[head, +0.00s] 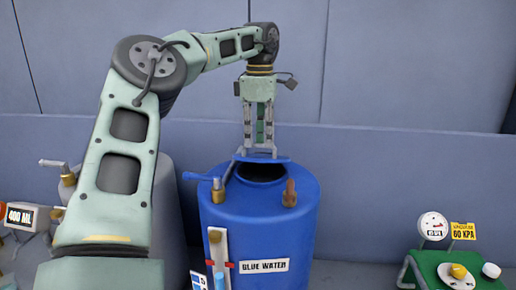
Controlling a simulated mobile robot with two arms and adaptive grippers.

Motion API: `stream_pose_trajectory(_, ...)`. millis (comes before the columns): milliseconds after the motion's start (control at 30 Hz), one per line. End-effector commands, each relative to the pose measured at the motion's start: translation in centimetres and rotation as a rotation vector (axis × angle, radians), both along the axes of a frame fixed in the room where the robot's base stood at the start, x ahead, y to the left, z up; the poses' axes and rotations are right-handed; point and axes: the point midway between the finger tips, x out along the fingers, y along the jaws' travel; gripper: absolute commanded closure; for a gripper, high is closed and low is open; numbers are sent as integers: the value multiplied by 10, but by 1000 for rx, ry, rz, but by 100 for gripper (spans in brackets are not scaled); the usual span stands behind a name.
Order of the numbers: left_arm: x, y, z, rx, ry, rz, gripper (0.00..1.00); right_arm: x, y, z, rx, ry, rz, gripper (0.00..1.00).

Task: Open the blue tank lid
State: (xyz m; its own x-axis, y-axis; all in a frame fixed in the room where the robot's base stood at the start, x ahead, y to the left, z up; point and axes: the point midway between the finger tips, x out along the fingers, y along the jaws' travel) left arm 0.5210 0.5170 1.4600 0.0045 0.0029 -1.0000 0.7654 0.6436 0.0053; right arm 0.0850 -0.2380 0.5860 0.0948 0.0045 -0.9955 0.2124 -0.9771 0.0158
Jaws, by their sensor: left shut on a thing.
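The blue tank (300,235) stands in the middle of the head view, with a label reading "BLUE WATER". Its top has a dark round opening (262,173). The blue lid (275,159) shows as a thin edge at the back of the opening, raised off it at the front side. My left gripper (258,151) points down over the tank and is shut at the lid's edge. The fingertips are small, and the exact grip is hard to make out. My right gripper is not in view.
A grey tank (172,215) stands behind my left arm. At right, a green table (425,268) stands below a gauge (433,226). A wall rises behind.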

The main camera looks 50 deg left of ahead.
Motion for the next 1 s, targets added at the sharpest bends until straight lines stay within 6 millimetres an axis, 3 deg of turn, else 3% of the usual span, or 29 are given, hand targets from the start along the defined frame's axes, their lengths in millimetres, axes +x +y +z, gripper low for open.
stream_pose_trajectory(400,16,14,13,5,-5,3,100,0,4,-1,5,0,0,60)
stream_pose_trajectory(1000,26,23,20,6,-1,5,100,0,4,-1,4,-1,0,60)
